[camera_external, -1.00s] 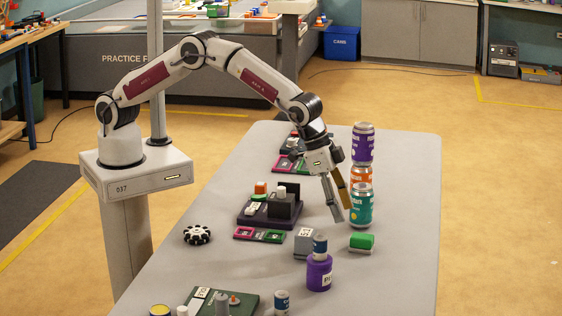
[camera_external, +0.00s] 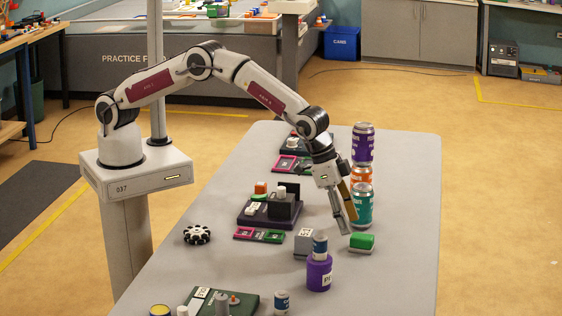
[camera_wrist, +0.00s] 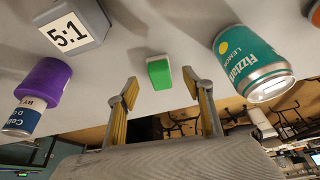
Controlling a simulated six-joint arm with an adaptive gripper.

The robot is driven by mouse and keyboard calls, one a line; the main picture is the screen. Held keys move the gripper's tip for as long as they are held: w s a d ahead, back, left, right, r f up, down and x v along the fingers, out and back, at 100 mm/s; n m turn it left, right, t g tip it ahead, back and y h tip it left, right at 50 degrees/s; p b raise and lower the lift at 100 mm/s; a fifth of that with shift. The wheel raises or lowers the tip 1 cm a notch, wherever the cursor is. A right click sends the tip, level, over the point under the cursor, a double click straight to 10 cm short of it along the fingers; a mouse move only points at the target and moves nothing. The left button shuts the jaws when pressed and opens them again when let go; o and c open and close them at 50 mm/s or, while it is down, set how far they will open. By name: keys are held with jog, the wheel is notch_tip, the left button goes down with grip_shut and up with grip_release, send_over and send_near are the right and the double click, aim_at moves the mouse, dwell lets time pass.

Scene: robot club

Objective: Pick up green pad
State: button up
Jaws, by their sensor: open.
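The green pad (camera_external: 361,241) is a small green block with a pale base, lying on the grey table near its right edge. In the wrist view the green pad (camera_wrist: 159,72) appears ahead of and between my fingers. My gripper (camera_external: 349,220) is open and empty, pointing down just above and to the left of the pad. In the wrist view both fingers of my gripper (camera_wrist: 163,90) show spread apart, with the pad beyond their tips and apart from them.
A stack of cans, with a teal can (camera_external: 362,205) at the bottom, stands just behind the pad. A grey "5:1" box (camera_external: 303,242) and a purple cylinder (camera_external: 319,272) with a small can on top stand to the left. The table's right side (camera_external: 405,260) is clear.

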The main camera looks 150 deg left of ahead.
aim_at(353, 235)
jog(key=shift+f, duration=0.3)
jog(key=shift+x, duration=2.5)
jog(key=shift+w, duration=0.1)
jog(key=shift+c, duration=0.4)
jog(key=c, duration=1.1)
